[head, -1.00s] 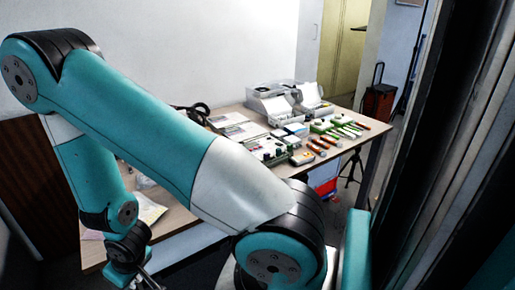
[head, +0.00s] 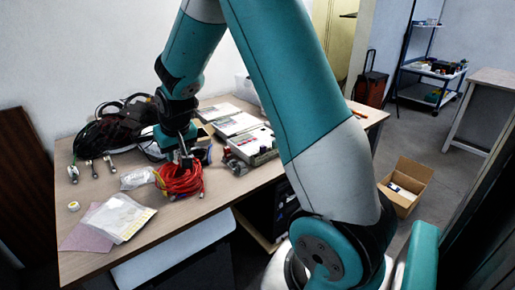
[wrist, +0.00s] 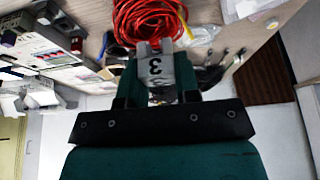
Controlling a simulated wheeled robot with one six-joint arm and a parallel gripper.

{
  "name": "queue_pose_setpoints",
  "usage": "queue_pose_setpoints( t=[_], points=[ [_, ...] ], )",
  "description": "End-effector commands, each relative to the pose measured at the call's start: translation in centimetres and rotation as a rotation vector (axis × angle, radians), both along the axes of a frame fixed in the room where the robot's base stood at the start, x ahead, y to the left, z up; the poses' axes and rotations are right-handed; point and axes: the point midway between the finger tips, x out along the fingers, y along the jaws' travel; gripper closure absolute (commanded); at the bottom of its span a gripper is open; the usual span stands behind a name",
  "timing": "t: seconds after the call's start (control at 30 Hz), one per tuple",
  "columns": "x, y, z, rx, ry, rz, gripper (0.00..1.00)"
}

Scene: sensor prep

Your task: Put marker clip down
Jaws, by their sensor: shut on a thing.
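The marker clip (wrist: 156,68) is a grey piece with a black "3" on it, between the jaws in the wrist view. My gripper (wrist: 156,78) is shut on it. In the head view my gripper (head: 184,156) points down at the table, just above or at a coil of red cable (head: 181,181). The coil also shows beyond the clip in the wrist view (wrist: 150,18). I cannot tell whether the clip touches the coil. The clip cannot be made out in the head view.
On the table (head: 190,218) lie papers in a clear sleeve (head: 118,216), a white roll (head: 73,206), a clear bag (head: 137,178) and dark cables (head: 115,127). A grey device (head: 252,145) stands to the right. Bare tabletop shows at the front left.

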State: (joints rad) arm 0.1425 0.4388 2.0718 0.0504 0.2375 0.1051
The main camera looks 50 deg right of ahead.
Motion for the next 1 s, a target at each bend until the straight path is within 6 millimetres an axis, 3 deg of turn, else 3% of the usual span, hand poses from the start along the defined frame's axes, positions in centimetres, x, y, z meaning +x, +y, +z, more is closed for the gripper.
queue_pose_setpoints(
  t=[0.13,0.23,0.7,1.0],
  points=[
    [0.0,-0.6,0.8,0.001,0.003,-0.012,0.95],
    [0.0,-0.6,-0.4,0.001,0.008,-0.011,0.95],
    [-0.1,-0.5,-12.7,0.002,0.008,-0.011,0.95],
    [-0.1,-0.5,-16.2,0.002,0.006,-0.011,0.95]
  ],
)
